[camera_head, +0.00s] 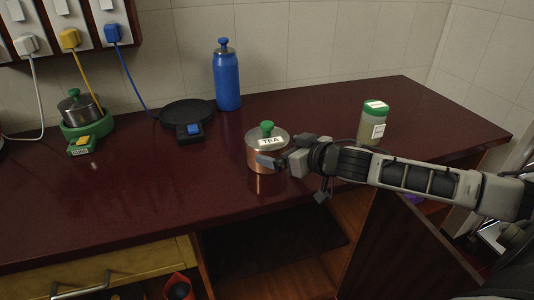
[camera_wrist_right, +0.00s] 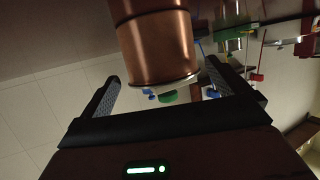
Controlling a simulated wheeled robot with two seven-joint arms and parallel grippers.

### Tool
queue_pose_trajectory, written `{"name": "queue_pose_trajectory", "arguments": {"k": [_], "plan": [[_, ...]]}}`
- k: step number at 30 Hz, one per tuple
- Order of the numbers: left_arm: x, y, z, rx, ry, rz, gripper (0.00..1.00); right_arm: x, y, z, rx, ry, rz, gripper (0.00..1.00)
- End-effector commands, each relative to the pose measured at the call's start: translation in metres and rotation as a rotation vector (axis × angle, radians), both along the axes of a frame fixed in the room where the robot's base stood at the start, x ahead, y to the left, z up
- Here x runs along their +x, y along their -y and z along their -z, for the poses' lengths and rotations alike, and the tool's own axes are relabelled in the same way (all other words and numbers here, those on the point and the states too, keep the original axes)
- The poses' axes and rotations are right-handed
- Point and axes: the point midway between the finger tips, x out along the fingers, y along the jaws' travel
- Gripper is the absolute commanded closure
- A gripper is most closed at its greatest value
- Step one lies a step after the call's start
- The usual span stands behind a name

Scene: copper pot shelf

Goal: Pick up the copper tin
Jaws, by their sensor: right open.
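The copper tin (camera_head: 252,158) stands upright on the dark red counter, with a lid, a green knob and a label reading TEA. My right gripper (camera_head: 281,152) is at its right side, with one finger in front of the tin's lower body. In the right wrist view the copper tin (camera_wrist_right: 155,45) shows between the two spread fingers of my right gripper (camera_wrist_right: 161,72), with gaps on both sides. Whether a finger touches it I cannot tell. My right gripper is open. Part of the tin's right side is hidden behind the gripper. My left gripper is not in view.
A green-lidded jar (camera_head: 372,124) stands behind my right forearm. A blue bottle (camera_head: 227,80), a black hot plate (camera_head: 186,113) and a small pot (camera_head: 78,107) on a green base stand toward the back. The counter (camera_head: 150,185) left of the tin is clear.

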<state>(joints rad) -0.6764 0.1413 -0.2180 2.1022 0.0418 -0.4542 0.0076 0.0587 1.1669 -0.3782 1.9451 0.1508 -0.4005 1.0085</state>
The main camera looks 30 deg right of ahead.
Motion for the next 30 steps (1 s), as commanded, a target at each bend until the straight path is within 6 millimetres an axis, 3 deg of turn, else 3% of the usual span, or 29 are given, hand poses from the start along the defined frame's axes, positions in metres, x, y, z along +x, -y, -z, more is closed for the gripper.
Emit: {"name": "queue_pose_trajectory", "arguments": {"k": [12,21,26,30], "plan": [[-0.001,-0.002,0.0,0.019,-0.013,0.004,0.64,0.043,-0.007,0.009,0.001,0.002,-0.001,0.0],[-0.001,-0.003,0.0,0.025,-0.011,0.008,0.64,0.045,-0.008,0.012,0.0,0.0,-0.002,0.0],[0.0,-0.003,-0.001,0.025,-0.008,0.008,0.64,0.045,-0.008,0.011,0.0,0.0,-0.002,0.44],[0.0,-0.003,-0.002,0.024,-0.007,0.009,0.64,0.046,-0.008,0.009,0.0,0.006,-0.003,0.47]]}}
